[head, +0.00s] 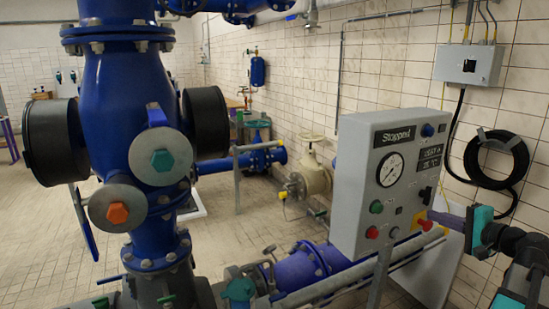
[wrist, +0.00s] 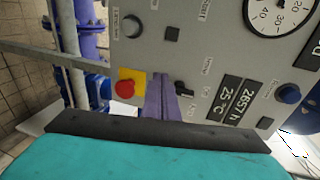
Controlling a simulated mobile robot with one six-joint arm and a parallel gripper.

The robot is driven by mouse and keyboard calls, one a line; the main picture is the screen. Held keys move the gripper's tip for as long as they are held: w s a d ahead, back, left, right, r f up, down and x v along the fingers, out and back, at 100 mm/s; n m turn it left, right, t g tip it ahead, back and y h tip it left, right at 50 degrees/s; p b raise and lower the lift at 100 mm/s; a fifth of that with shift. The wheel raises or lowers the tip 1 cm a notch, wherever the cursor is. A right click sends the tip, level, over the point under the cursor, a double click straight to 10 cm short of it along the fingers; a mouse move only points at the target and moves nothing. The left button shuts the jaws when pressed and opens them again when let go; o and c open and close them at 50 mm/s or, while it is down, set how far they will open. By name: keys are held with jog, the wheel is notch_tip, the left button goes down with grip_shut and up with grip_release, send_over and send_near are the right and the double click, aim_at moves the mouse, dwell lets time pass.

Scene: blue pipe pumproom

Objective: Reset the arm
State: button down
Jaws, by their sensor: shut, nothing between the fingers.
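My gripper (head: 431,215) is at the right in the head view, its purple fingers pointing left at the lower right of the grey control panel (head: 350,190). In the wrist view the purple fingers of my gripper (wrist: 160,78) are shut together with nothing between them. They are in front of the panel face (wrist: 210,50), between a red button on a yellow plate (wrist: 125,88) and a small black switch (wrist: 184,89). I cannot tell whether the fingertips touch the panel. The panel's display (head: 397,136) reads "Stopped".
A gauge (head: 391,170) and coloured buttons (head: 376,206) are on the panel. A metal rail (head: 330,288) and blue pipe (head: 300,268) run below it. A large blue valve body (head: 130,100) stands left. A coiled black hose (head: 497,160) hangs on the right wall. Open tiled floor lies behind.

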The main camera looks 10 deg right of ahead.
jog(key=w+a+f+n+g+y, duration=0.1)
jog(key=a+f+g, duration=0.1)
jog(key=a+f, duration=0.65)
jog(key=w+a+f+n+g, duration=0.1)
jog(key=w+a+f+g, duration=0.15)
jog(key=f, duration=1.05)
jog(key=a+f+n+g+y, duration=0.1)
jog(key=a+f+g, duration=0.2)
jog(key=a+f, duration=0.5)
jog(key=s+a+f+n+g+b, duration=0.1)
jog(key=s+a+f+n+g, duration=0.2)
jog(key=a+f, duration=0.5)
jog(key=s+a+f+n+g, duration=0.1)
jog(key=s+a+f+g, duration=0.3)
jog(key=f, duration=0.9)
jog(key=s+a+f+n+g+h, duration=0.2)
jog(key=s+f, duration=0.4)
jog(key=s, duration=0.3)
jog(key=s+a+f+n+g+h, duration=0.2)
jog(key=s+a+f, duration=0.3)
jog(key=s, duration=0.4)
jog(key=s+a+f+n+g+h+b, duration=0.1)
jog(key=s+a+f+n+g+h, duration=0.1)
jog(key=s+f, duration=0.5)
jog(key=shift+s+a+n, duration=0.65)
jog(key=shift+s+n, duration=0.4)
jog(key=shift+n, duration=0.05)
